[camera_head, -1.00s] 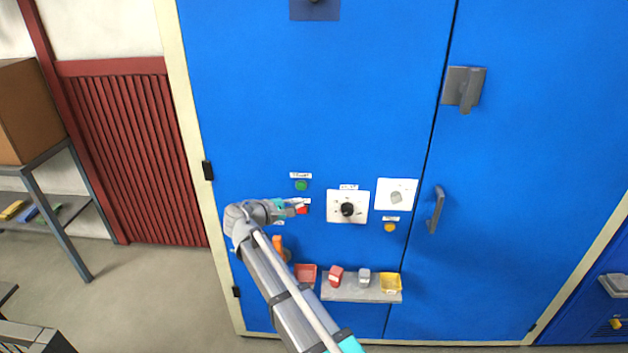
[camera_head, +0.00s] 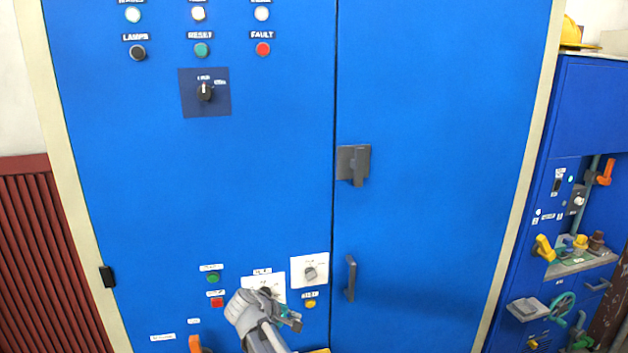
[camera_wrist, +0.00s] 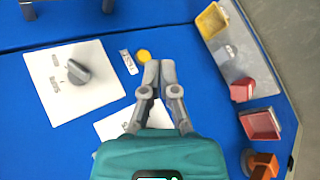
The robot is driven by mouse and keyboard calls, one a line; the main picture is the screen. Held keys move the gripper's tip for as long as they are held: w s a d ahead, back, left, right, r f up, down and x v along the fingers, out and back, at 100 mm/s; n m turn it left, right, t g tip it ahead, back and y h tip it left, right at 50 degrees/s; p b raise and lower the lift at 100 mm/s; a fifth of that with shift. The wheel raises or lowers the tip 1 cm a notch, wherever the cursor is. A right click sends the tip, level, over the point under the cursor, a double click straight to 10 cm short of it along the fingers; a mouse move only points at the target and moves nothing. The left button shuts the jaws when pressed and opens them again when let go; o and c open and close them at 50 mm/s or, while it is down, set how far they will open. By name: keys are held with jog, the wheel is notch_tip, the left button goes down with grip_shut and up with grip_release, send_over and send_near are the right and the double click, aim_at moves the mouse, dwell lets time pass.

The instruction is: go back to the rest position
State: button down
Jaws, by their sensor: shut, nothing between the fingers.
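My gripper (camera_head: 296,321) is at the lower middle of the head view, in front of the blue cabinet (camera_head: 240,170). In the wrist view its two fingers (camera_wrist: 160,70) are together at the tips, with nothing between them. A white plate with a grey knob (camera_wrist: 78,73) is to their left, and a yellow button (camera_wrist: 143,56) is just beyond the tips. A second white plate (camera_wrist: 112,124) is partly hidden by the gripper. In the head view, the gripper overlaps the lower part of this plate (camera_head: 273,281).
The cabinet's right door has a dark handle (camera_head: 350,279) and a latch (camera_head: 353,163). A green button (camera_head: 213,278) and a red button (camera_head: 217,302) are left of my gripper. In the wrist view, a grey shelf (camera_wrist: 232,62) holds a yellow bin (camera_wrist: 211,20) and red items.

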jog(key=s+d+f+m+g+y+p, duration=0.1)
jog(key=s+d+m+g+y, duration=0.2)
jog(key=d, duration=0.8)
jog(key=s+d+f+m+g+y+p, duration=0.2)
jog(key=s+d+m+g+y, duration=0.1)
jog(key=s+d+m, duration=0.5)
jog(key=shift+s+d+f+y, duration=0.25)
jog(key=shift+s+d+y, duration=0.55)
jog(key=shift+s+d, duration=1)
jog(key=shift+s+a, duration=0.1)
